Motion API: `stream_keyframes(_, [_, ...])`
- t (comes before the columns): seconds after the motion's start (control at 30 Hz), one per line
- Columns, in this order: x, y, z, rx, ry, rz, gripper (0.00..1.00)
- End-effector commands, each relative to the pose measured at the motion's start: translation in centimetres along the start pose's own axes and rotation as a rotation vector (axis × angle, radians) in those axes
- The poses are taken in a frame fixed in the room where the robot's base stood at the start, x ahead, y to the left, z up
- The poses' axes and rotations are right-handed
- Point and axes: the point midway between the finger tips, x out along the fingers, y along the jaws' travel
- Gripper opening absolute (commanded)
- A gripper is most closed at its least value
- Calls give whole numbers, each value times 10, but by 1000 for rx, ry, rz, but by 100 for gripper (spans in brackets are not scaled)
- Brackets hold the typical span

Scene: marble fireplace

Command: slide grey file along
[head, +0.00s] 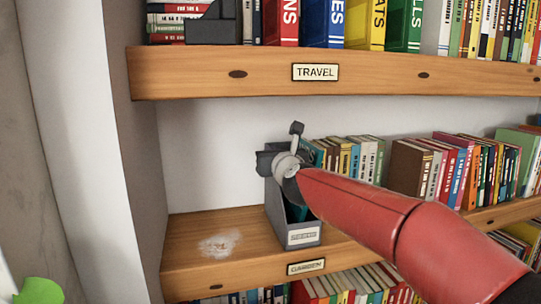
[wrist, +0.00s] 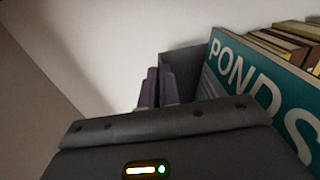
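The grey file (head: 292,230) is an upright magazine holder with a pale label, standing on the lower shelf. A teal book marked "PONDS" (wrist: 262,95) stands in it. My gripper (head: 268,160) is at the file's upper left, by its rear part, with my red arm reaching in from the right. In the wrist view, the purple fingers (wrist: 157,88) are close together and look shut, beside the file's grey wall (wrist: 186,62). I see nothing between them. Whether they touch the wall is unclear. My wrist and arm hide part of the file.
The lower shelf (head: 190,245) is bare left of the file, except for a pale dusty patch (head: 220,244). A white side wall (head: 85,130) bounds it. Books (head: 345,158) stand right of the file. The "TRAVEL" shelf (head: 200,75) is above.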

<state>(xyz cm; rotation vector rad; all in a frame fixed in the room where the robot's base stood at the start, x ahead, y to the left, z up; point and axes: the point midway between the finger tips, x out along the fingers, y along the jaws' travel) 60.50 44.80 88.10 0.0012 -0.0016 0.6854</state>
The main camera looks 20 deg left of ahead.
Motion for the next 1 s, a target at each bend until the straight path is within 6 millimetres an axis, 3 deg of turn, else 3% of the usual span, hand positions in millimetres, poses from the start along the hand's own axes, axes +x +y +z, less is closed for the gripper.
stream_keyframes(0.37, [1,-4,-3,-1,5,-3,0])
stream_keyframes(0.6, [1,-3,-2,-1,3,-3,29])
stream_keyframes(0.87, [0,-2,-1,-1,2,-2,29])
stream_keyframes(1.0, [-12,-3,-3,-2,0,-3,29])
